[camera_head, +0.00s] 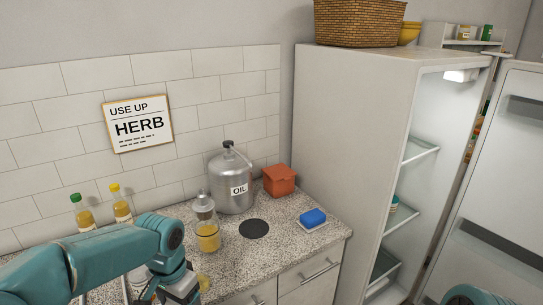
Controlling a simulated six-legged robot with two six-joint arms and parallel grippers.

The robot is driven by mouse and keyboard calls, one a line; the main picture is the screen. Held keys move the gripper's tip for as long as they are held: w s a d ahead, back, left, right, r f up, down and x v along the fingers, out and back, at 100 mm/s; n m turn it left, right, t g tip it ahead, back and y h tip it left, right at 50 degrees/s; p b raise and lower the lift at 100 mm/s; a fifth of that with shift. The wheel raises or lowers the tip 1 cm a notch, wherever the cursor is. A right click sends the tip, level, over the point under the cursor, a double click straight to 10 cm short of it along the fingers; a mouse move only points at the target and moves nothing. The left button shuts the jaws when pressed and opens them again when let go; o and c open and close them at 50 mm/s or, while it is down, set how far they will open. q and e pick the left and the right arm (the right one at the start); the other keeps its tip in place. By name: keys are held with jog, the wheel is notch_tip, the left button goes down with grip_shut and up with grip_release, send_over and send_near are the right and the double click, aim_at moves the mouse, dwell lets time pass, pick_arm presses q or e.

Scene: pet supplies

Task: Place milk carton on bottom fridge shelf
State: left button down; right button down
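The fridge (345,130) stands at the right with its door (500,170) swung open. Inside are a top glass shelf (420,152), a middle shelf (402,217) and a low shelf (384,266). A small striped container stands near the middle shelf. The fridge floor is partly cut off by the lower frame edge. I cannot make out a milk carton. My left arm reaches across the lower left over the counter, and its gripper is not visible. Only a rounded teal part of my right arm shows at the bottom right; its gripper is out of frame.
A wicker basket (358,22) sits on the fridge.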

pick_arm(q)
jog(key=n, duration=0.2)
jog(key=w+n, duration=0.1)
jog(key=n, duration=0.1)
jog(key=shift+d+r, duration=0.1)
jog(key=shift+d, duration=0.1)
jog(key=shift+n, duration=0.3)
jog(key=shift+a, duration=0.2)
jog(key=s+f, duration=0.3)
jog(key=shift+s+a+f, duration=0.1)
jog(key=shift+s+f, duration=0.05)
jog(key=shift+s, duration=0.15)
jog(key=shift+s+d+f, duration=0.1)
jog(key=shift+d+f, duration=0.2)
jog(key=shift+f, duration=0.4)
jog(key=shift+a, duration=0.1)
